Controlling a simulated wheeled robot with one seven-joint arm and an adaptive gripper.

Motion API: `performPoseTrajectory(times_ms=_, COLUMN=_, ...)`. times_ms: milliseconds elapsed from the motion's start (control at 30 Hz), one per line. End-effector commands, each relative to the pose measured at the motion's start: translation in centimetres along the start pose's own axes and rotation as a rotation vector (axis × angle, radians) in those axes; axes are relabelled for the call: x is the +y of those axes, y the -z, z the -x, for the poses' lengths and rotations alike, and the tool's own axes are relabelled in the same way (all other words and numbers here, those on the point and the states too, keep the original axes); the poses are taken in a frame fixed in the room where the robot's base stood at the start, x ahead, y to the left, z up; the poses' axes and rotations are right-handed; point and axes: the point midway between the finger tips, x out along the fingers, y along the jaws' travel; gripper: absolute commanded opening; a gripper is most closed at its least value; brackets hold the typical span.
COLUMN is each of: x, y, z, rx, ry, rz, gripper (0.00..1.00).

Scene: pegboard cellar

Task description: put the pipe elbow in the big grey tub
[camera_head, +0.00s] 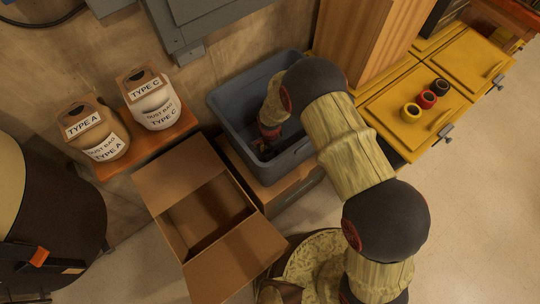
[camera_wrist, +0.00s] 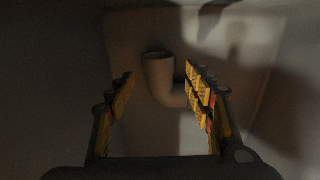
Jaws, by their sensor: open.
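The big grey tub (camera_head: 226,118) stands against the wall in the head view, on top of a cardboard box. My arm reaches down into it, and my gripper (camera_head: 278,152) is inside the tub, mostly in shadow. In the wrist view my gripper (camera_wrist: 160,74) is open, its yellow-padded fingers spread apart. The pale pipe elbow (camera_wrist: 160,76) shows between and beyond the fingertips, seemingly on the tub's floor; the right finger covers part of it. Whether a finger touches it I cannot tell. The elbow is hidden in the head view.
An open cardboard box (camera_head: 178,195) stands left of the tub. A yellow cabinet (camera_head: 388,103) with several tape rolls (camera_head: 428,99) is at the right, beside a wooden block (camera_head: 362,35).

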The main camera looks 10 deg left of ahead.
Motion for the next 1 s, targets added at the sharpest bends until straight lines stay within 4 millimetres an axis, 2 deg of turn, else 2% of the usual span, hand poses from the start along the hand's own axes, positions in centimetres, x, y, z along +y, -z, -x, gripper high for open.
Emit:
performPoseTrajectory(times_ms=33, x=-0.1, y=0.0, z=1.5, rx=0.001, ry=0.002, rz=0.000, gripper=0.53)
performPoseTrajectory(times_ms=100, x=-0.1, y=0.0, z=3.0, rx=0.001, ry=0.002, rz=0.000, gripper=0.53)
performPoseTrajectory(times_ms=333, x=0.0, y=0.0, z=6.7, rx=0.001, ry=0.001, rz=0.000, gripper=0.53)
performPoseTrajectory(times_ms=500, x=0.1, y=0.0, z=7.9, rx=0.000, ry=-0.002, rz=0.000, gripper=0.53)
performPoseTrajectory(times_ms=767, x=0.1, y=0.0, z=8.1, rx=0.001, ry=-0.001, rz=0.000, gripper=0.53)
performPoseTrajectory(times_ms=833, x=-0.1, y=0.3, z=8.7, rx=0.002, ry=0.004, rz=0.004, gripper=0.53)
performPoseTrajectory(times_ms=933, x=-0.3, y=1.5, z=11.3, rx=0.008, ry=0.024, rz=0.023, gripper=0.53)
performPoseTrajectory(times_ms=1000, x=-0.2, y=2.9, z=14.4, rx=0.016, ry=0.043, rz=0.050, gripper=0.53)
